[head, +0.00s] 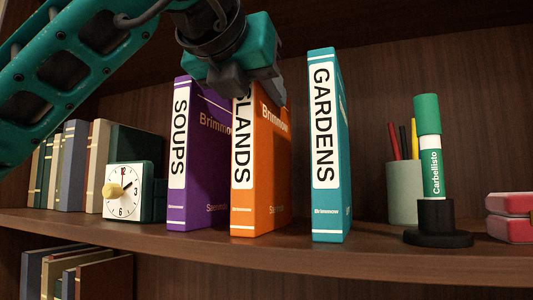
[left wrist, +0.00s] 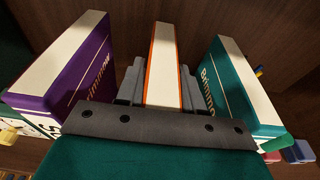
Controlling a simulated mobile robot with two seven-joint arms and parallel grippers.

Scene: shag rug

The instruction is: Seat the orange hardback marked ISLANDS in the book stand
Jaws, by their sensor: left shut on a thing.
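The orange ISLANDS hardback (head: 262,190) is upright on or just above the shelf, between the purple SOUPS book (head: 205,150) and the teal GARDENS book (head: 328,150). My left gripper (head: 257,88) is shut on its top part and covers the first letter of its title. In the left wrist view the orange book (left wrist: 163,65) is between the grey fingers, with the purple book (left wrist: 75,75) to the left and the teal book (left wrist: 235,85) to the right, both apart from it. I cannot make out a separate book stand. My right gripper is not in view.
A small clock (head: 124,190) and a row of books (head: 70,165) are at the left. A green marker (head: 430,145) stands in a black holder (head: 437,225) at the right, by a pencil cup (head: 402,190) and a red case (head: 510,217). Gaps flank the orange book.

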